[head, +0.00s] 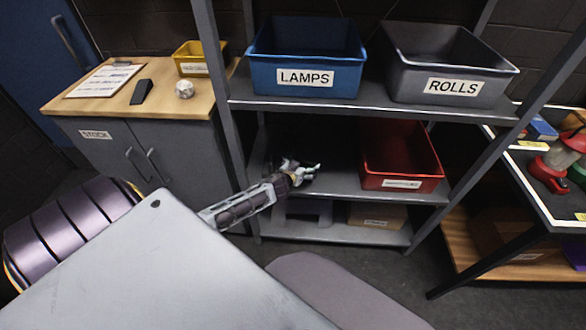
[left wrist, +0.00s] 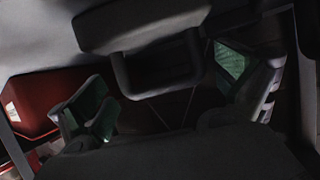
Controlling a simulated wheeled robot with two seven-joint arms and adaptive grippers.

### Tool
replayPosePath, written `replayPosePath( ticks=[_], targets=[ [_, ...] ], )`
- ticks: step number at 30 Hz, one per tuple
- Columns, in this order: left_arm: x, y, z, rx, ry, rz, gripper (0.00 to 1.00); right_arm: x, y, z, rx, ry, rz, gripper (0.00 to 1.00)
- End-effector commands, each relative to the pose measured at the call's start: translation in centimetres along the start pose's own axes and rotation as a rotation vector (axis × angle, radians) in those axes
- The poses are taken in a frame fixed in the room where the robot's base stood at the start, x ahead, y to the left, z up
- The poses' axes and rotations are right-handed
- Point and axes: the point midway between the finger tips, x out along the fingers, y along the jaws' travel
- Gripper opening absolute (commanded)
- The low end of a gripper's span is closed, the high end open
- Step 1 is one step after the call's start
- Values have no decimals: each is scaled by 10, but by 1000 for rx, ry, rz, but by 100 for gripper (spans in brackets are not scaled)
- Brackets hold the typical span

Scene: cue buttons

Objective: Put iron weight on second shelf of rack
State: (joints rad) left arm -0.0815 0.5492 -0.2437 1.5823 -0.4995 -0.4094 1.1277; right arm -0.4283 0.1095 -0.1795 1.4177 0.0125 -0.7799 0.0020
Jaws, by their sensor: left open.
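My left gripper (head: 304,172) reaches into the rack (head: 340,105) at the level of the shelf (head: 338,184) below the bins marked LAMPS and ROLLS. In the left wrist view its two green-padded fingers (left wrist: 165,92) are spread apart. A dark grey block with a loop handle (left wrist: 150,55), which looks like the iron weight, is in front of the fingers. Its handle lies across the gap between them, with no finger visibly closed on it. I cannot make out the weight in the head view, where that part of the shelf is dark. My right gripper is not in view.
A red bin (head: 402,157) stands right of my left gripper on the same shelf. A blue bin (head: 305,58) and a grey bin (head: 447,62) fill the shelf above. A cardboard box (head: 377,215) sits below. A cabinet (head: 120,140) stands left.

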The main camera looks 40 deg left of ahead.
Motion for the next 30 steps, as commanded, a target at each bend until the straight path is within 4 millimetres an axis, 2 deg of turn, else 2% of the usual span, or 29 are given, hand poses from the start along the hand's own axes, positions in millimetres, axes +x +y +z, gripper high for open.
replayPosePath(
  ticks=[17, 30],
  targets=[
    [-46, 0, -1, -1, 0, 1, 100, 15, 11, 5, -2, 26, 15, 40],
    [-81, 0, 0, -1, -1, 1, 100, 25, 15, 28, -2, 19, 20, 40]
  ],
)
